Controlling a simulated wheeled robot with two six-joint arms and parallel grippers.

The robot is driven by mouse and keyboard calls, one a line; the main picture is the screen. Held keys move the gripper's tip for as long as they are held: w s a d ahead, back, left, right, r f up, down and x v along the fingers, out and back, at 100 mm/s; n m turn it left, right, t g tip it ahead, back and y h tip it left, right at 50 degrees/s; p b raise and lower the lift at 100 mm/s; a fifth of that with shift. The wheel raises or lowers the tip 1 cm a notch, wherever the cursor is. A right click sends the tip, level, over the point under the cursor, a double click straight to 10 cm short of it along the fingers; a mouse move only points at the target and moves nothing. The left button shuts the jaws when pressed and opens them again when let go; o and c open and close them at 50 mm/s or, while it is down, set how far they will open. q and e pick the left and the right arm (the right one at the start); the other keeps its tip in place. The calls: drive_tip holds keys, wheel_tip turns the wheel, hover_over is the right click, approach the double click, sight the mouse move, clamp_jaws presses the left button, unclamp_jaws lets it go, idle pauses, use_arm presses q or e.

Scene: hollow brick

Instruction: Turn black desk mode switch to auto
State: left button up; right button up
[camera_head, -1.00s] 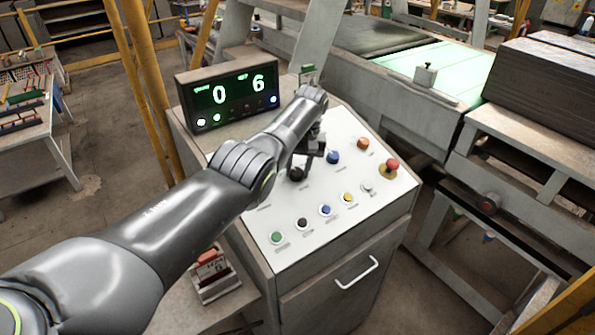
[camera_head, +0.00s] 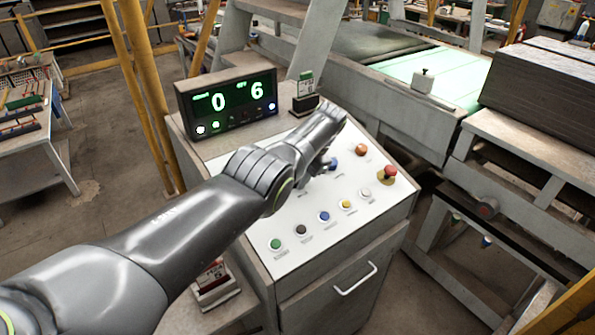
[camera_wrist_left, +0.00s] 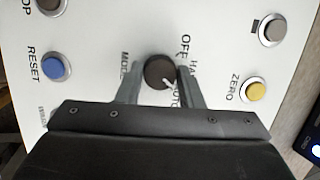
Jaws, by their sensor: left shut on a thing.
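The black mode switch (camera_wrist_left: 159,72) is a round knob with a white pointer line on the white desk panel (camera_head: 283,258). In the left wrist view the pointer is toward the lower right, at the partly hidden AUTO label (camera_wrist_left: 176,98). The OFF label (camera_wrist_left: 185,46) and a partly covered label starting HA lie to its upper right. My left gripper (camera_wrist_left: 160,75) is shut on the knob, one finger on each side. In the head view my left arm hides the knob. My right gripper is not in view.
Around the switch are a blue RESET button (camera_wrist_left: 57,67) and a yellow ZERO button (camera_wrist_left: 255,91). A red mushroom button (camera_head: 390,173) stands at the panel's right. A display (camera_head: 228,103) reading 0 and 6 stands behind the panel.

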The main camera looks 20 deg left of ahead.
use_arm(q)
drive_tip(key=shift+d+m+p, duration=0.1)
drive_tip(key=shift+m+p, duration=0.4)
drive_tip(key=shift+m, duration=0.7)
drive_tip(key=o, duration=1)
drive_tip(key=shift+w, duration=0.1)
drive_tip(key=shift+c, duration=0.2)
drive_tip(key=s+b+v, duration=0.1)
drive_tip(key=b+v, duration=0.1)
drive_tip(key=v, duration=1.5)
drive_tip(key=shift+w+d+y+b, duration=0.15)
drive_tip(key=shift+d+y+b, duration=0.15)
drive_tip(key=shift+d+b, duration=0.1)
